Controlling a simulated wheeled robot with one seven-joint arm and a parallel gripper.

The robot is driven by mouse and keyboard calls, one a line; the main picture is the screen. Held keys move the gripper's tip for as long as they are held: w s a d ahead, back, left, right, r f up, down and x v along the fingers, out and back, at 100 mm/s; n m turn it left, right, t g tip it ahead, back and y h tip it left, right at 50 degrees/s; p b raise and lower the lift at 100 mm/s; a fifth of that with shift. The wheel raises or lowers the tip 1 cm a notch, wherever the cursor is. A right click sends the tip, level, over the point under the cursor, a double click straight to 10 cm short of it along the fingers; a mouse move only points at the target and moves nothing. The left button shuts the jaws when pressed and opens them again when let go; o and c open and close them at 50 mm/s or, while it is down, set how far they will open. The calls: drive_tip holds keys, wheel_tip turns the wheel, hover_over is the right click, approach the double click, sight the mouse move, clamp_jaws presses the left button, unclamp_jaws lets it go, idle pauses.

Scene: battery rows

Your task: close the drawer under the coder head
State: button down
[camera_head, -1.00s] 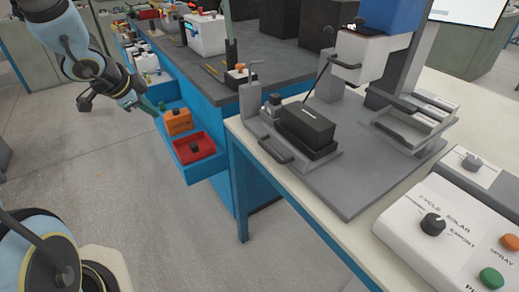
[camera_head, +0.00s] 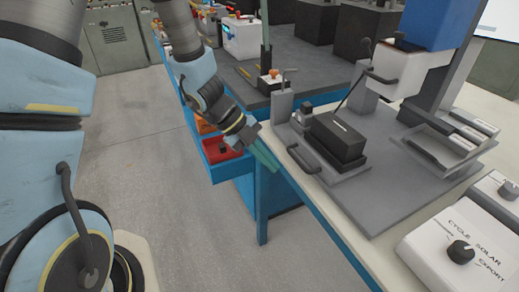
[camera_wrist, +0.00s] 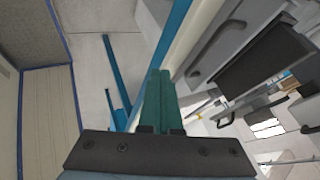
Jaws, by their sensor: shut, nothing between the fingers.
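The coder (camera_head: 410,65), with a white head under a blue box, stands on the bench at the right. A grey drawer-like tray (camera_head: 318,178) with a dark handle (camera_head: 302,160) sticks out left of the head, on the grey base plate. A black block (camera_head: 338,138) lies on the tray. My gripper (camera_head: 274,168), with green fingers, is shut and empty at the bench's left edge, left of the handle and apart from it. The wrist view shows the closed fingers (camera_wrist: 160,75), with the tray's handle (camera_wrist: 218,45) and black block (camera_wrist: 265,72) to their right.
A blue open drawer (camera_head: 228,170) with a red bin (camera_head: 218,151) and an orange bin (camera_head: 205,124) juts from the dark bench (camera_head: 300,70) behind my arm. A white control box (camera_head: 450,250) with a knob stands at the front right.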

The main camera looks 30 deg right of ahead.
drive_tip(key=shift+s+d+f+p, duration=0.25)
drive_tip(key=shift+d, duration=0.65)
drive_tip(key=shift+s+d+f+p, duration=0.25)
drive_tip(key=shift+d+f+p, duration=0.05)
drive_tip(key=shift+d, duration=0.6)
drive_tip(key=shift+s+d+f+p, duration=0.25)
drive_tip(key=shift+d, duration=0.65)
drive_tip(key=shift+d, duration=0.15)
